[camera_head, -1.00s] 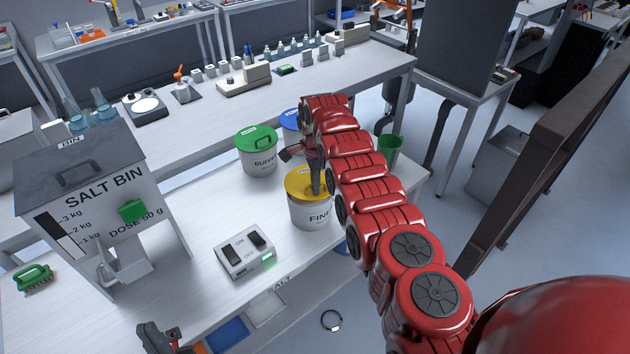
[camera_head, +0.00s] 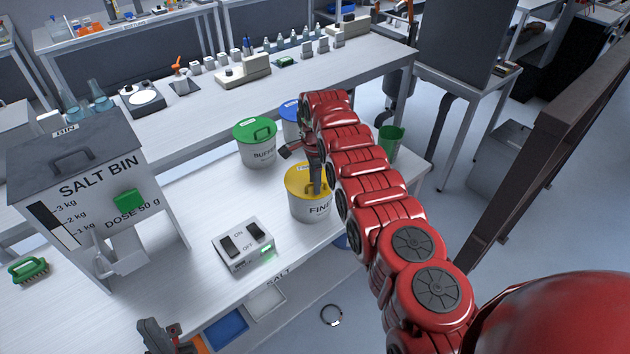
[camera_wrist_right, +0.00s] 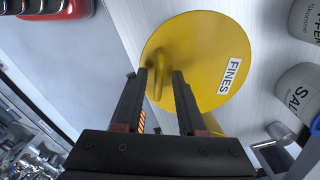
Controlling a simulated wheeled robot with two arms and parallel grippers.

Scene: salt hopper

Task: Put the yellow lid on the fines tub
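The yellow lid (camera_head: 300,178) sits on top of the white fines tub (camera_head: 312,208) near the right part of the front bench, and looks about level. In the right wrist view the lid (camera_wrist_right: 205,60) shows its FINES label and a yellow loop handle (camera_wrist_right: 158,72); the tub under it is hidden. My right gripper (camera_head: 316,190) points down over the lid. Its fingers (camera_wrist_right: 162,75) are apart, with the handle between or just beyond the tips and a gap beside it. My left gripper (camera_head: 160,336) is at the bottom edge, partly cut off; its opening is unclear.
A green-lidded tub (camera_head: 254,143) and a blue-lidded tub (camera_head: 289,120) stand behind the fines tub. A switch box (camera_head: 243,247) is in front left, the salt bin (camera_head: 90,195) further left. A green cup (camera_head: 390,142) is right of my arm.

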